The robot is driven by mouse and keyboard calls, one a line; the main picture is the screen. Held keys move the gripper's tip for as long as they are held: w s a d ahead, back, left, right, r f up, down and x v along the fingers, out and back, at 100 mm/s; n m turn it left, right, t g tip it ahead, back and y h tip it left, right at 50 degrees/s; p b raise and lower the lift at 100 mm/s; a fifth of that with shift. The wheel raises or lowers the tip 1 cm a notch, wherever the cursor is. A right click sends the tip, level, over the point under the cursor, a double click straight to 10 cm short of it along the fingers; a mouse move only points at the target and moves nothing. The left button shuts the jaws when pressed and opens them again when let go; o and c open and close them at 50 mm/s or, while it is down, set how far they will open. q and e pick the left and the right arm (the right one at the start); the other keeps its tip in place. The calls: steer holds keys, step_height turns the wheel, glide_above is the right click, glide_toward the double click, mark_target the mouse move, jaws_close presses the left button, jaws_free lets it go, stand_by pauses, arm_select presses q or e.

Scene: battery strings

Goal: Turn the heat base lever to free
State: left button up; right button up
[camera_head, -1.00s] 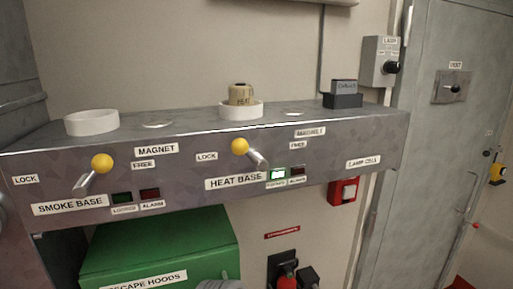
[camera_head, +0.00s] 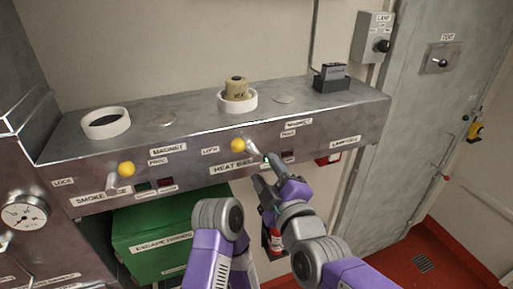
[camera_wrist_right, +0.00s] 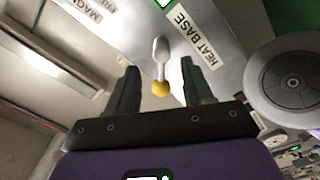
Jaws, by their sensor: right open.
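The heat base lever (camera_head: 253,152) is a metal arm with a yellow ball knob (camera_head: 237,145) on the front of the grey shelf unit. Its knob tilts up and left, beside the LOCK label. My right gripper (camera_head: 258,170) is open just below and right of the lever in the head view. In the right wrist view, the lever (camera_wrist_right: 161,60) lies between the two open fingers (camera_wrist_right: 158,72) with a gap on each side. I see no contact. The HEAT BASE label (camera_head: 233,167) is partly covered by the gripper. My left gripper is not in view.
The smoke base lever (camera_head: 119,177) is at the left, its knob tilted up and right. A HEAT detector (camera_head: 236,90) sits in a white ring on the shelf. A green escape hoods box (camera_head: 150,235) is below. A lit green indicator (camera_wrist_right: 165,3) shows.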

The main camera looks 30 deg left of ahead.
mark_target(258, 158)
steer(key=p+x, duration=0.1)
steer(key=x, duration=0.6)
steer(key=shift+f+p, duration=0.15)
steer(key=shift+p, duration=0.15)
jaws_close()
